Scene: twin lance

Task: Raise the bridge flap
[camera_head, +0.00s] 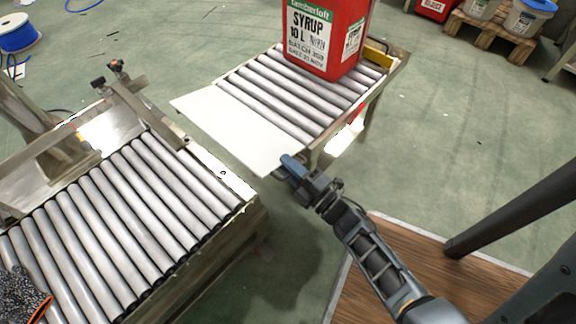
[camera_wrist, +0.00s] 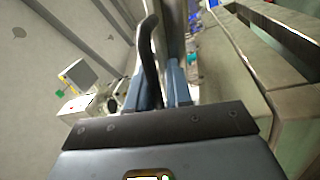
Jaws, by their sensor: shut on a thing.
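The bridge flap (camera_head: 235,130) is a plain pale plate at the near-left end of the right roller conveyor (camera_head: 290,90). It reaches out towards the left roller conveyor (camera_head: 120,220), looking about level with the rollers; its exact tilt is hard to judge. My gripper (camera_head: 290,165) is at the flap's near right corner. In the wrist view, the blue-grey fingers of my gripper (camera_wrist: 163,92) are shut on a dark curved handle (camera_wrist: 149,50). The handle's join to the flap is not clear.
A red syrup canister (camera_head: 325,35) stands on the right conveyor's rollers. A patterned dark glove (camera_head: 22,298) lies on the left conveyor. A pallet (camera_head: 490,35) with containers is at the back right. Green floor is open on the right.

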